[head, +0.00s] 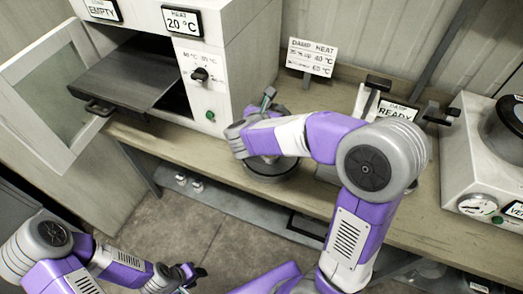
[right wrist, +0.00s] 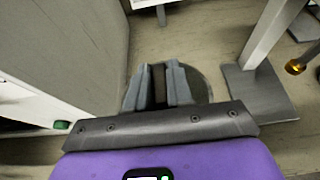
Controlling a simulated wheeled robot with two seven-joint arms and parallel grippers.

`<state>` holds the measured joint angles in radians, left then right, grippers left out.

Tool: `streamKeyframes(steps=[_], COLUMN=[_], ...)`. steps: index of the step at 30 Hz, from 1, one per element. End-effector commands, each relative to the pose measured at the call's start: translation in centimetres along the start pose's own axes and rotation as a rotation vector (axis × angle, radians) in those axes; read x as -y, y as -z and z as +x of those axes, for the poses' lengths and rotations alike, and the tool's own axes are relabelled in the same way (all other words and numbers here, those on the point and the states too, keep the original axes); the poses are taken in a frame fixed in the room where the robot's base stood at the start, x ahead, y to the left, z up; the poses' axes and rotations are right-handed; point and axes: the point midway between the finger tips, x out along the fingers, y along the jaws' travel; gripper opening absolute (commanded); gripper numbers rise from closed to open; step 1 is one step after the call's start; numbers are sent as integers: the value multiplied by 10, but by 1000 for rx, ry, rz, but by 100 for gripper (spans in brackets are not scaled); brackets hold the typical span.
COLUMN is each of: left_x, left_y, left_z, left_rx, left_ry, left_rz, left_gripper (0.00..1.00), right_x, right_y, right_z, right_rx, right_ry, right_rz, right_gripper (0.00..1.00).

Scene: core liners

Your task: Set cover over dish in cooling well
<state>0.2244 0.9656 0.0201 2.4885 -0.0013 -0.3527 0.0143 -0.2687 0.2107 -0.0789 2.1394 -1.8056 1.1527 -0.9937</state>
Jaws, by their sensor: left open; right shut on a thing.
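My right gripper (right wrist: 157,80) is shut on a dark upright piece (right wrist: 159,82), which looks like the grip of the cover. A round grey disc (right wrist: 203,86) shows around and below the fingers in the right wrist view. In the head view a round dark-rimmed body (head: 271,172) sits on the bench under my right wrist. The wrist hides its top, so I cannot tell cover, dish and well apart, or whether the cover touches anything. My left gripper (head: 197,276) is open and empty at the lower left, away from the bench.
An oven (head: 235,75) with its door (head: 50,95) open and a grey tray (head: 130,80) stands left. A sign (head: 312,57) stands behind. A clamp-like stand (head: 370,95), a "READY" sign (head: 397,112) and a white machine (head: 470,165) are at the right.

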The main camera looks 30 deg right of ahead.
Motion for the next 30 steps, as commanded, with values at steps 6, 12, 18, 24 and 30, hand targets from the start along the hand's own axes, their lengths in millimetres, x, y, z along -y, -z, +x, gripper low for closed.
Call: streamKeyframes(steps=[6, 12, 18, 24, 30], left_x=[14, 19, 24, 26, 31], left_y=[0, 1, 2, 2, 3], left_z=[37, 49, 62, 68, 82], left_rx=[3, 2, 2, 2, 2], left_ry=[1, 0, 0, 0, 0], left_rz=[-1, -1, -1, 0, 0], left_gripper=[43, 43, 43, 43, 43], right_x=[0, 0, 0, 0, 0], right_y=[37, 51, 82, 100, 131], right_z=[15, 21, 34, 41, 54], right_rx=[1, 1, 0, 0, 0], right_ry=[0, 0, 1, 1, 1], right_rz=[2, 0, -2, 0, -2], right_gripper=[0, 0, 0, 0, 0])
